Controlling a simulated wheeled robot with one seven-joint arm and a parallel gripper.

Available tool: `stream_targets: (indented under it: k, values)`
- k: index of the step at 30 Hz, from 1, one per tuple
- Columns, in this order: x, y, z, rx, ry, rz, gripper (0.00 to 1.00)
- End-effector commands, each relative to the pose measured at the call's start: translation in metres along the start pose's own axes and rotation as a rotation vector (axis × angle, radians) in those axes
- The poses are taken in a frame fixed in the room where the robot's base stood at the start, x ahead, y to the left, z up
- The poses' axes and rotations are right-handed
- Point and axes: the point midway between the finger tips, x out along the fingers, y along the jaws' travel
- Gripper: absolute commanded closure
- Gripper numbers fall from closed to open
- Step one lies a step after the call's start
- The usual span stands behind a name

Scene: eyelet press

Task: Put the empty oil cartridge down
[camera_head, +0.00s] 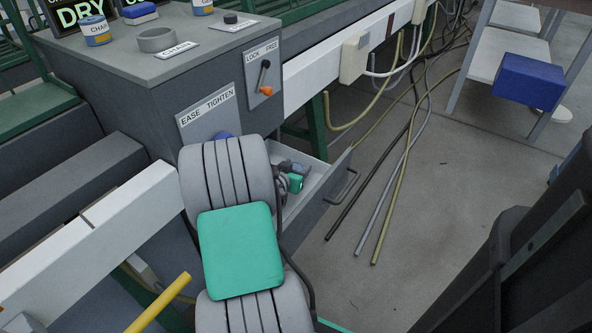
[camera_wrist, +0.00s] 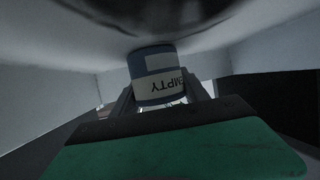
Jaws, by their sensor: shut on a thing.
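The empty oil cartridge (camera_wrist: 154,68) is a blue and white cylinder in the wrist view, with its "EMPTY" label upside down. My gripper (camera_wrist: 160,97) is shut on it, one grey finger on each side. Pale walls rise around it, and a large dark rounded shape covers the top of the view. Whether the cartridge touches a surface below cannot be told. In the head view an open drawer (camera_head: 328,178) holds small grey and green shapes, partly behind my arm. The cartridge cannot be made out there.
Hoses (camera_head: 385,180) lie on the floor right of the drawer.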

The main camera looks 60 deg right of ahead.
Motion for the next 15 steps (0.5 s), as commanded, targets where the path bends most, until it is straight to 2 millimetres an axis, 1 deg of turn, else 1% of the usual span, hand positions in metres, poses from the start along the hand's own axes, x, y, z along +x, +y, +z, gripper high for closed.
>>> stream_targets:
  k: [5,6,13,15]
  values:
    - [0.0015,0.001,0.0037,0.0,-0.001,0.002,0.87]
    - [0.001,0.001,0.0023,0.0,-0.001,0.002,0.45]
    - [0.0007,0.001,0.0019,0.0,-0.001,0.002,0.26]
    - [0.0007,0.0009,0.0019,0.0,-0.001,0.002,0.26]
